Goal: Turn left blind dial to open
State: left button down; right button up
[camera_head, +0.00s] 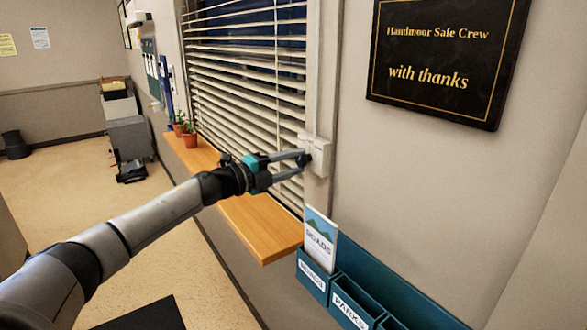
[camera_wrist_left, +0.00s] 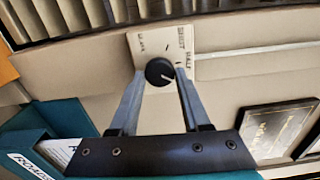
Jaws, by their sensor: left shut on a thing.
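The blind dial is a round black knob (camera_wrist_left: 158,70) on a cream plate (camera_wrist_left: 148,48), seen in the left wrist view. Its white pointer mark points to the lower right in that view. The small lettering on the plate is hard to read surely. In the head view the dial's cream housing (camera_head: 321,151) is on the wall beside the window. My left gripper (camera_head: 303,159) reaches it from the left, its two fingers closed on the knob's sides. The window blind (camera_head: 245,90) is down, its pale slats tilted with dark gaps between them. My right gripper is out of view.
A wooden sill (camera_head: 262,228) runs below the blind, with potted plants (camera_head: 190,138) at its far end. A teal leaflet rack (camera_head: 395,297) hangs below right of the dial. A black plaque (camera_head: 447,55) is on the wall at upper right. Open floor lies left.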

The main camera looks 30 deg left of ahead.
pick_arm(q)
jog(key=m+b, duration=0.2)
jog(key=m, duration=0.3)
jog(key=shift+f+b, duration=0.1)
jog(key=shift+b, duration=0.25)
jog(key=shift+m, duration=0.3)
jog(key=shift+c, duration=2)
grip_release()
jog(key=b+v, duration=0.1)
jog(key=v, duration=1.4)
